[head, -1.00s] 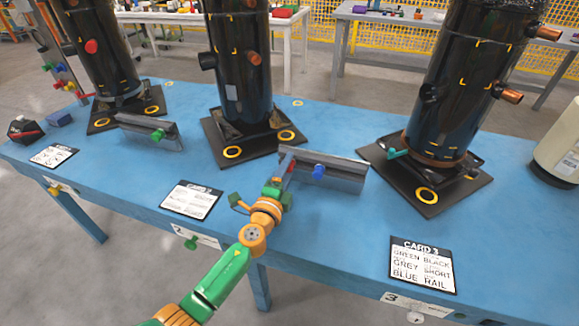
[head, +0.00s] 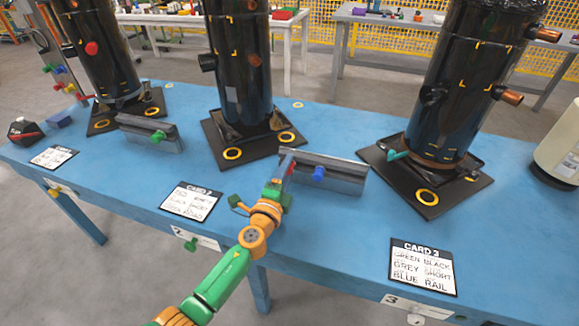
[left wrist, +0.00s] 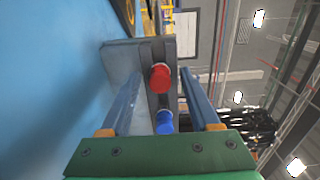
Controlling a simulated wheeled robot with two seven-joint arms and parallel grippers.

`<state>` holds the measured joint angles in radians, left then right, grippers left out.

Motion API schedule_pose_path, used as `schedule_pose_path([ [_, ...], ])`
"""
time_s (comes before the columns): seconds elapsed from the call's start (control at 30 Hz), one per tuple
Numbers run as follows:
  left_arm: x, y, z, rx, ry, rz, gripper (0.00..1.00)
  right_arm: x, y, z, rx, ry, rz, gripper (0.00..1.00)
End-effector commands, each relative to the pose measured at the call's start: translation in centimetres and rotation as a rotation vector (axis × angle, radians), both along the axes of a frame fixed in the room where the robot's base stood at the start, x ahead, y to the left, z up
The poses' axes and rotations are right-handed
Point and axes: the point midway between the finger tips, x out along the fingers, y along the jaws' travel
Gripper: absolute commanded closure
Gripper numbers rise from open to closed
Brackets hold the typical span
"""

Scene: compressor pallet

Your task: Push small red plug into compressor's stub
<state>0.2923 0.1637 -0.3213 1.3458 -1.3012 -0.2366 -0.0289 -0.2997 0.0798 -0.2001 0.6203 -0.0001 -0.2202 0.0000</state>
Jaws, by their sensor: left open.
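The small red plug (left wrist: 160,77) sits on the grey rail (left wrist: 140,65) in the left wrist view, between my open fingers and towards their far end. It shows as a small red spot (head: 290,168) at the rail's left end in the head view, partly hidden by my gripper. My left gripper (head: 284,176) is open at that end of the rail (head: 345,176). The middle black compressor (head: 238,85) stands upright behind it, with a black stub (head: 207,62) on its left and a copper-coloured stub (head: 254,60) facing front. My right gripper is not in view.
A blue plug (head: 319,173) sits on the same rail, close to the red one. Other compressors stand left (head: 103,60) and right (head: 467,85) on black base plates. Printed cards, including Card 3 (head: 422,267), lie along the blue table's front.

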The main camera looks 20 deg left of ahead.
Motion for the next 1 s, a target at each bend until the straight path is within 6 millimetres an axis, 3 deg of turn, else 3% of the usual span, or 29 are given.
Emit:
schedule_pose_path([
  [0.2, 0.0, 0.0, -0.01, 0.001, 0.0, 0.0, 0.4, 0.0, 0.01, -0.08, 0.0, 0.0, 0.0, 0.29],
  [0.43, 0.0, -0.01, -0.01, 0.0, 0.0, 0.0, 1.0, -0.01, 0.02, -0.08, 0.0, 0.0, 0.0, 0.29],
  [1.0, -0.01, -0.01, -0.02, 0.0, 0.0, 0.0, 1.0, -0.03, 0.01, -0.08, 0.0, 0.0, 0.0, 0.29],
])
